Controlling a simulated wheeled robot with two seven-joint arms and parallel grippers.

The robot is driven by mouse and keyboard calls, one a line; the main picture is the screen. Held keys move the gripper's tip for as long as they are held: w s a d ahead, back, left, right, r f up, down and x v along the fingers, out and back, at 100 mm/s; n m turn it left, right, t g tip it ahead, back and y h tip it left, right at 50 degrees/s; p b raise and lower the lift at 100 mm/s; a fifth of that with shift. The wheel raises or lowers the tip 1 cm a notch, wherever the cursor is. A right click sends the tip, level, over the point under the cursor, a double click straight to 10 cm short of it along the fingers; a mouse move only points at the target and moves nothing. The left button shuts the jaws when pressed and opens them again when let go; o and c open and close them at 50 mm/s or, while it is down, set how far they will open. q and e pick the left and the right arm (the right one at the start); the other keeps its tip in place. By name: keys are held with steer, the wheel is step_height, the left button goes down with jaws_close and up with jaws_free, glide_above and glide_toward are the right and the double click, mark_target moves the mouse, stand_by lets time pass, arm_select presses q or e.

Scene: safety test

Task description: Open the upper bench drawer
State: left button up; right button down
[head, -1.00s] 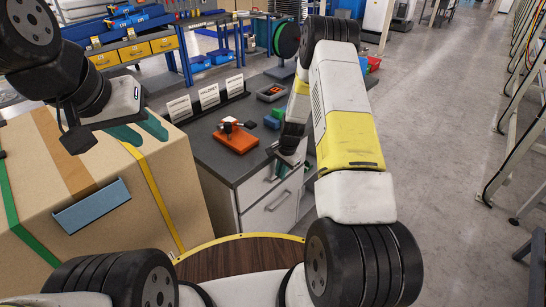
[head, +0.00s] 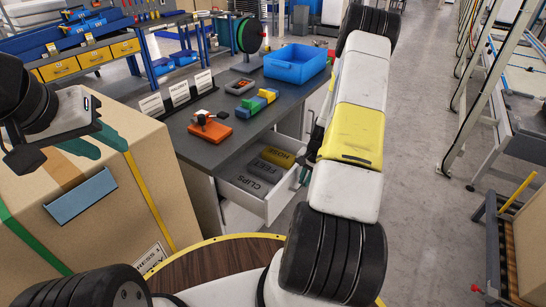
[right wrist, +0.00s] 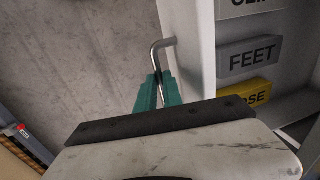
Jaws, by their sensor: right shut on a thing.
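The upper bench drawer (head: 235,190) is pulled out of the grey-topped workbench (head: 210,154). Inside lie grey blocks marked CLIPS (head: 254,186) and FEET (head: 266,170) and a yellow one marked HOSE (head: 278,157). My right gripper (head: 304,174) is at the drawer's front, mostly hidden behind my right arm. In the right wrist view, its teal fingers (right wrist: 158,92) are shut on the metal bar handle (right wrist: 157,55). My left gripper (head: 95,143) is over the large cardboard box, its teal fingers apart and nothing seen between them.
The large cardboard box (head: 110,205) stands left of the bench, near the drawer. On the bench top are a blue bin (head: 296,64), an orange fixture (head: 210,131), coloured blocks (head: 258,103) and label signs (head: 180,93).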

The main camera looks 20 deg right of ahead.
steer(key=s+d, duration=0.9)
steer(key=s, duration=0.3)
steer(key=shift+d, duration=0.3)
steer(key=c, duration=1.8)
jaws_free()
steer(key=shift+s, duration=0.1)
steer(key=shift+o, duration=0.2)
step_height(320, 180, up, 8)
steer(key=s, duration=0.1)
steer(key=shift+d+f, duration=0.15)
steer(key=shift+d, duration=0.3)
